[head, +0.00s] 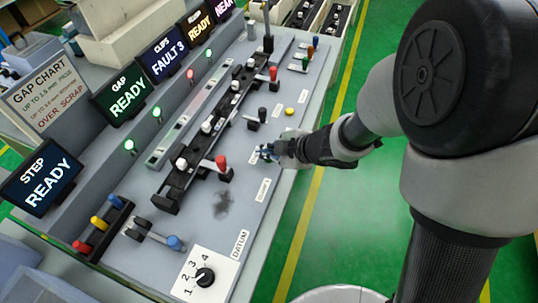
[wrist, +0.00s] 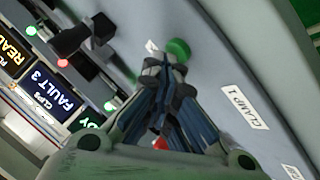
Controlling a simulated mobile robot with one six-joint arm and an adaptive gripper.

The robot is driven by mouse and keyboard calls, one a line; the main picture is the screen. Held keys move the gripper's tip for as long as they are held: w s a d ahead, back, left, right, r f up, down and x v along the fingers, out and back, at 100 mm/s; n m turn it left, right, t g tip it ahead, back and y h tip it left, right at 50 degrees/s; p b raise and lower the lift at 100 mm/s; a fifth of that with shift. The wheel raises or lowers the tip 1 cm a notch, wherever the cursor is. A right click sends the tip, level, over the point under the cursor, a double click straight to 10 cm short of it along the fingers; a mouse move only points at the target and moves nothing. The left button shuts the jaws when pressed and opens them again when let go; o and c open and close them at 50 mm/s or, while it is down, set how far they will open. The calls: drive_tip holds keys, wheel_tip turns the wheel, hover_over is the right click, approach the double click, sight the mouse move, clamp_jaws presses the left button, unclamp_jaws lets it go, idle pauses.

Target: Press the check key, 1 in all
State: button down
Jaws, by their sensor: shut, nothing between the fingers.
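A round green key (wrist: 178,48) shows in the wrist view just beyond my fingertips (wrist: 166,68). Whether the tips touch it I cannot tell. In the head view my gripper (head: 266,153) is low over the right side of the grey panel (head: 215,245) and hides that key or most of it. The gripper is shut and empty. A yellow key (head: 289,111) sits farther back on the panel, apart from the gripper. No label that I can read names the check key.
Screens line the panel's left; STEP (head: 40,178) and GAP (head: 122,92) read READY, CLIPS (head: 165,52) reads FAULT 3. A selector knob (head: 205,277) is at the front.

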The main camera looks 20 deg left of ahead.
drive_tip(key=shift+r+p, duration=0.85)
drive_tip(key=shift+p, duration=0.15)
wheel_tip(320, 180, up, 5)
drive_tip(key=p, duration=0.5)
idle(0.7)
